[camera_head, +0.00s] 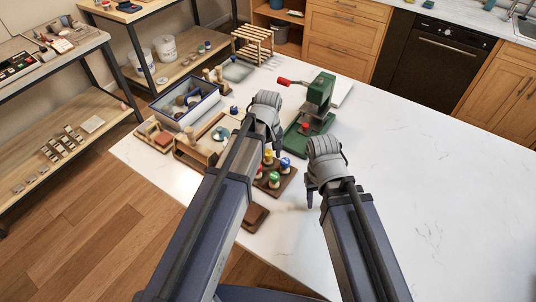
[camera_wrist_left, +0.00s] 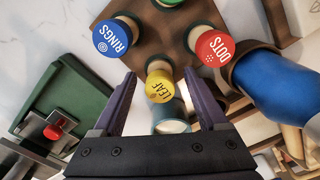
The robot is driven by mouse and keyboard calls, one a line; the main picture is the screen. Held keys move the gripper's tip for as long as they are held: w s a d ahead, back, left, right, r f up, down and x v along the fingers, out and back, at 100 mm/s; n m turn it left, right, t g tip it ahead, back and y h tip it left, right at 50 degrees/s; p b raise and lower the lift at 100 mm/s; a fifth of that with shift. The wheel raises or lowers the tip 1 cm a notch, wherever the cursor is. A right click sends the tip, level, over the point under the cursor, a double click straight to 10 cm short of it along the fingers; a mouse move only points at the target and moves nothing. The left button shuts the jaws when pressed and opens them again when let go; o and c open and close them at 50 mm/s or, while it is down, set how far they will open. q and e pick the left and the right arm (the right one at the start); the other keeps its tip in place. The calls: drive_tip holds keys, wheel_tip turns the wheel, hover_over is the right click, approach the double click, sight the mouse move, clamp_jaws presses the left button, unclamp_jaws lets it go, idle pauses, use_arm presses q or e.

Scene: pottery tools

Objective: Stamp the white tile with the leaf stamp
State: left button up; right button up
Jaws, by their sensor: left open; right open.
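The leaf stamp (camera_wrist_left: 159,86), with a yellow top reading LEAF, stands in a brown wooden block in the left wrist view. My left gripper (camera_wrist_left: 160,76) is open, with one finger on each side of the yellow top; whether they touch it I cannot tell. In the head view the leaf stamp's yellow top (camera_head: 268,157) shows just below my left gripper (camera_head: 277,150). My right gripper (camera_head: 310,198) is open and empty over the white counter. A pale flat slab (camera_head: 343,91) lies behind the green press; I cannot tell whether it is the white tile.
Blue RINGS (camera_wrist_left: 112,37) and red DOTS (camera_wrist_left: 215,48) stamps stand close beside the leaf stamp. A green press (camera_head: 319,92) with a red handle stands behind my grippers. A blue-edged bin (camera_head: 185,101) and wooden trays crowd the left. The counter's right side (camera_head: 430,190) is clear.

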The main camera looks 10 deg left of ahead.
use_arm(q)
wheel_tip(320, 180, up, 7)
drive_tip(key=p, duration=0.6)
drive_tip(key=shift+r+p, duration=0.15)
drive_tip(key=shift+p, duration=0.25)
